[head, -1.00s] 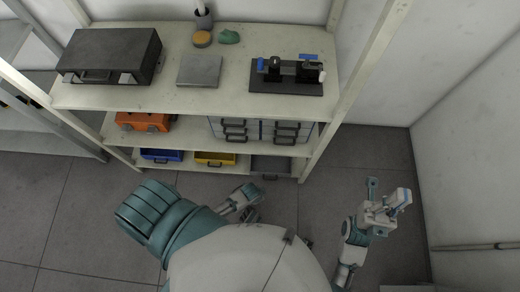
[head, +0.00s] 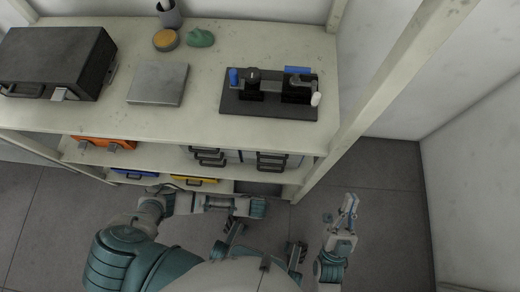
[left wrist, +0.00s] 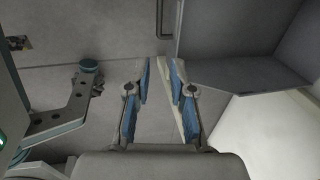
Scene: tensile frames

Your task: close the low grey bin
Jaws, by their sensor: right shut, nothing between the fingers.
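The low grey bin (head: 262,189) is at the right end of the bottom shelf, partly hidden by the shelf above and by my left arm. In the left wrist view a large grey box-like body, which looks like this bin (left wrist: 245,70), fills the upper right. A dark handle bar (left wrist: 163,22) is at its left. My left gripper (left wrist: 160,82) is open and empty, its blue-padded fingers just below the bin in that picture; contact cannot be told. My right gripper (head: 348,207) is shut and empty, to the right of the shelf, away from the bin.
Yellow (head: 195,181) and blue (head: 135,174) bins are left of the grey one. Drawer units (head: 240,157) stand above it. The right shelf post (head: 375,85) rises between the bin and my right gripper. Floor right of it is clear.

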